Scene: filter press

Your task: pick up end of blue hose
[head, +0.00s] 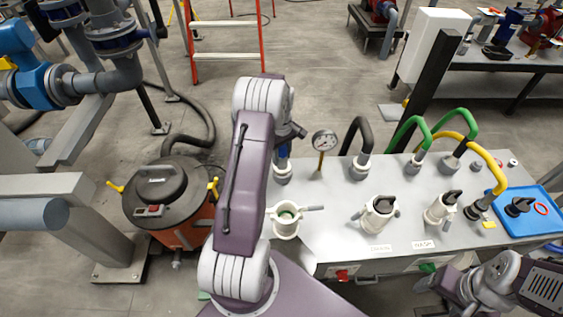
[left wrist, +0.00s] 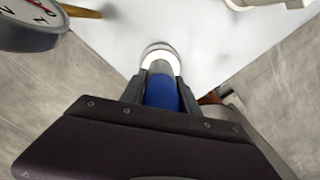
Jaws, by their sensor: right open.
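The end of the blue hose (head: 283,151) stands upright in a grey fitting (head: 282,173) at the left end of the grey bench. In the left wrist view the blue hose (left wrist: 162,93) lies between my left fingers, with a grey collar and a white ring (left wrist: 160,52) beyond it. My left gripper (left wrist: 162,88) is shut on the hose, its dark fingers against both sides. The rest of the hose is hidden behind my left arm in the head view. My right gripper (head: 428,284) is low at the bench's front right, empty and partly cut off from clear view.
A pressure gauge (head: 324,143) stands just right of the blue hose. Black (head: 357,135), green (head: 407,133) and yellow (head: 487,165) hoses stand further right. A white valve (head: 286,221) is in front. An orange drum (head: 169,205) stands on the left; a blue tray (head: 537,208) lies at right.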

